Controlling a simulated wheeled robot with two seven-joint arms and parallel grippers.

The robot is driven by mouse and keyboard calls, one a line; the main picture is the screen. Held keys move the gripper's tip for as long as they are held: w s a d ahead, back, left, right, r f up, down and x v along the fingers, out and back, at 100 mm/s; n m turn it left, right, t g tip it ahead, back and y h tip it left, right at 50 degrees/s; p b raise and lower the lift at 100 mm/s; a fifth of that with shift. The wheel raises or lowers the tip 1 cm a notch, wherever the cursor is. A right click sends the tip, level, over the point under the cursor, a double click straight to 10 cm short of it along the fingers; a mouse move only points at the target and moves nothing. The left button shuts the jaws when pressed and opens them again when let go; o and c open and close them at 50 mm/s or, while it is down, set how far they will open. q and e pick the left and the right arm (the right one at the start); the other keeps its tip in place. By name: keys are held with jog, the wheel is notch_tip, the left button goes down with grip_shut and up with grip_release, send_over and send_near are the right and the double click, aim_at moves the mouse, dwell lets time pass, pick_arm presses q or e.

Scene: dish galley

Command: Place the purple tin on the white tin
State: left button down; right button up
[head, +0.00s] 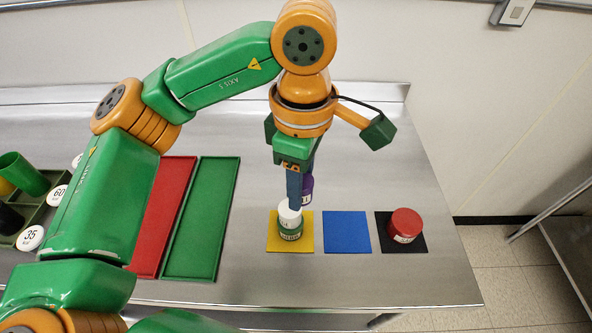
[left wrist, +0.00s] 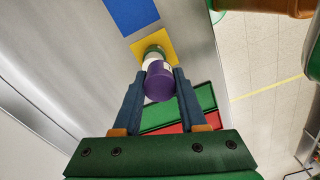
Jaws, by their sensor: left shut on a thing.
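My left gripper (head: 298,200) points down over the near part of the steel counter. It is shut on the purple tin (head: 308,188), which is partly hidden behind a finger; the purple tin also shows between both fingers in the left wrist view (left wrist: 158,86). The white tin (head: 287,217) stands on a green tin (head: 291,233) on the yellow mat (head: 273,243). The purple tin is close to the white tin and appears higher, a little to the right in the head view. I cannot tell whether they touch. My right gripper is not in view.
A blue mat (head: 346,232) lies bare beside the yellow one. A red tin (head: 405,223) stands on a black mat (head: 384,245). Green (head: 203,220) and red (head: 163,215) trays lie to the left. A compartmented holder with a green cup (head: 24,174) is at far left.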

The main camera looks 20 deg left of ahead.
pick_arm(q)
jog(key=a+f, duration=0.1)
jog(key=w+a+f, duration=0.1)
jog(key=a+f, duration=0.1)
jog(key=f, duration=0.1)
jog(key=shift+w, duration=0.25)
jog(key=shift+d+f, duration=0.25)
jog(key=shift+f, duration=1)
jog(key=shift+w+f, duration=0.1)
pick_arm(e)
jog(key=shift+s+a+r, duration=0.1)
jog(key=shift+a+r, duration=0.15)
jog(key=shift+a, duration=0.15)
pick_arm(q)
jog(key=shift+f, duration=0.2)
jog(key=shift+c, duration=2.3)
grip_release()
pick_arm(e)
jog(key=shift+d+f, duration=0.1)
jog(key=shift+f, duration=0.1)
pick_arm(q)
jog(key=shift+r, duration=0.1)
